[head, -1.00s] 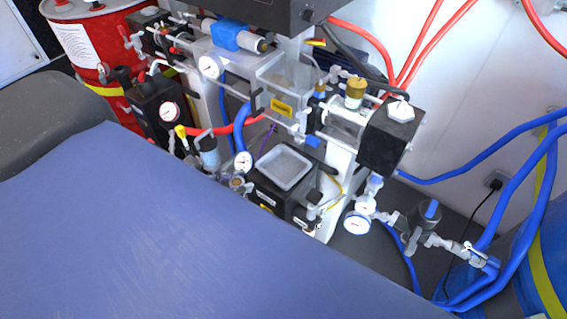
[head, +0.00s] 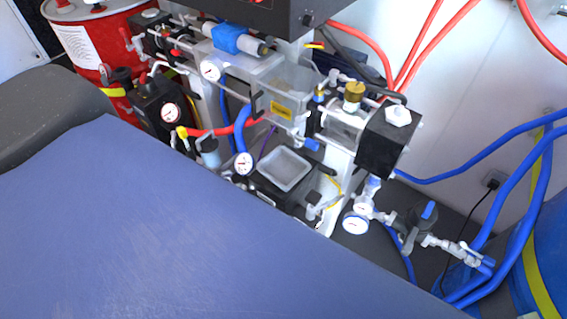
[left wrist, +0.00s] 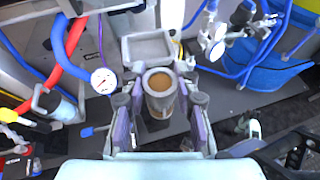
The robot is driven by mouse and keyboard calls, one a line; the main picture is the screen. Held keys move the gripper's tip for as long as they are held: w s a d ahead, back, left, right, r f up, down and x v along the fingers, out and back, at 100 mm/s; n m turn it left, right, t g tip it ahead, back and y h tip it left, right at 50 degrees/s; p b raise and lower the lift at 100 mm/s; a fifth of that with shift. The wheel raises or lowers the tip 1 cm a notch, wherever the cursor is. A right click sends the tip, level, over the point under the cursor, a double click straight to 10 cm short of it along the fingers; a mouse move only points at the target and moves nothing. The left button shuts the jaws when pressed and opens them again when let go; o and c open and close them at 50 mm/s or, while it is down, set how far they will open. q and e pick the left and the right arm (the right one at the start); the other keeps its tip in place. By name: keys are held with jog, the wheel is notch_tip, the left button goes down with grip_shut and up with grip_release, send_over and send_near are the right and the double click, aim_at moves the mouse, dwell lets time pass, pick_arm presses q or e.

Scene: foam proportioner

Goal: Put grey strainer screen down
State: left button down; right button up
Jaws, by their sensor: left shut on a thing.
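In the left wrist view, my left gripper (left wrist: 160,101) has its two purple-grey fingers closed on the sides of a grey cylinder with an orange-brown inside, which I take to be the grey strainer screen (left wrist: 160,105). The screen's open end faces the camera. A shallow grey tray (left wrist: 148,46) shows just beyond the screen; whether they touch I cannot tell. The same tray is in the head view (head: 285,168), on a black base, and looks empty. Neither the screen nor my gripper can be made out in the head view. My right gripper is not in view.
A pressure gauge (left wrist: 103,81) and a blue hose (left wrist: 62,38) are left of the tray. In the head view, a black block (head: 388,140) and a lower gauge (head: 355,222) stand right of it. A red drum (head: 98,45) is at far left.

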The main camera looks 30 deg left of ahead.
pick_arm(q)
jog(key=w+d+b, duration=0.3)
jog(key=w+b, duration=1.2)
jog(key=w, duration=0.4)
jog(key=f+b, duration=0.2)
jog(key=f, duration=0.1)
jog(key=f+b, duration=0.3)
jog(key=shift+w+d+f, duration=0.1)
jog(key=shift+d+f, duration=0.1)
jog(key=shift+f, duration=0.2)
jog(key=shift+w+f+b, duration=0.2)
jog(key=shift+f+b, duration=0.05)
jog(key=shift+b, duration=0.25)
jog(key=shift+r, duration=0.15)
